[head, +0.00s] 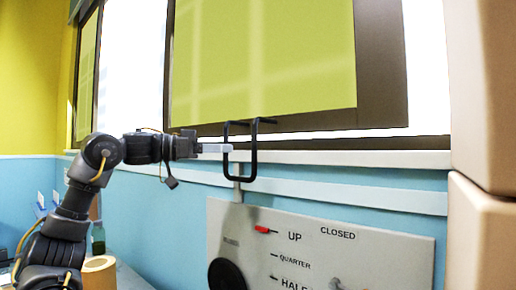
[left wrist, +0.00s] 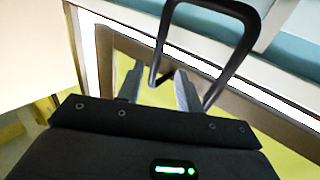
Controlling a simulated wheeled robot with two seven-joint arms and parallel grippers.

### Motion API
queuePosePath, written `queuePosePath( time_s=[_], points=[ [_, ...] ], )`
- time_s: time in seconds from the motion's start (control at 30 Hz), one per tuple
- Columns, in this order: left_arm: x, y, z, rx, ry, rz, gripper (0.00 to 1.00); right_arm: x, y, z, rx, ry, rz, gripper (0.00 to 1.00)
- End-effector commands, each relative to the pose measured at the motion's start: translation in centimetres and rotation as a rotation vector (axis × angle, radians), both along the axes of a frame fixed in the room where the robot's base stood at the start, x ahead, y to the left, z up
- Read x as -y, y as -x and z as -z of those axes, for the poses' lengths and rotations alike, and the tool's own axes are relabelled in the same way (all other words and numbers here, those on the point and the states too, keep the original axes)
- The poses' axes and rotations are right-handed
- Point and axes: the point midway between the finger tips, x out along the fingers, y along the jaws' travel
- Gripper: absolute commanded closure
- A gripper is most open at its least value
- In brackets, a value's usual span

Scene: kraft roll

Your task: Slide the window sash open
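The window sash has a dark brown frame (head: 385,60) around a yellow-green pane (head: 265,55), and it shows in the upper middle of the head view. A black U-shaped handle (head: 254,160) sticks out from its lower edge; the handle also crosses the top of the left wrist view (left wrist: 240,45). My left gripper (head: 222,148) is at the handle, its light grey fingers reaching the handle's left bar. In the left wrist view the fingers (left wrist: 158,88) are apart, with one bar of the handle between them and visible gaps beside it. My right gripper is out of view.
A white sill (head: 350,157) runs under the window. Below it, a grey panel (head: 330,245) on the blue wall carries labels and a dark knob (head: 226,274). Tan boxes (head: 485,230) stack at the right edge. A cardboard roll (head: 99,272) stands at lower left.

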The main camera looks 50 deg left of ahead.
Motion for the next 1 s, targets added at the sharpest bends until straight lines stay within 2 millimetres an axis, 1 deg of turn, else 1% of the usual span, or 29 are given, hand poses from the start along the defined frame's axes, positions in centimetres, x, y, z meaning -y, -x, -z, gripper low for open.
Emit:
queuePosePath(
  time_s=[0.17,0.27,0.5,0.7,0.83,1.0],
  points=[
    [0.2,-0.4,-0.2,0.005,-0.010,0.001,0.64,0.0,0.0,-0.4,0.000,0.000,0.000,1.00],
    [0.6,-1.5,-0.3,0.002,-0.009,0.002,0.64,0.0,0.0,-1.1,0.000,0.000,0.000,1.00],
    [2.2,-5.7,-0.6,0.000,-0.009,0.003,0.64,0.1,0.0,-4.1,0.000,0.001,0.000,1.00],
    [3.3,-8.7,-0.6,0.002,-0.009,0.002,0.64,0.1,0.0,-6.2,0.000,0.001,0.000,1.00],
    [3.7,-9.7,-0.3,0.004,-0.008,0.001,0.64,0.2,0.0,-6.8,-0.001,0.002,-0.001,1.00],
    [3.9,-10.1,-0.1,0.006,-0.007,0.002,0.64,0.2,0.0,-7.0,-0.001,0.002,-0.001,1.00]
  ],
)
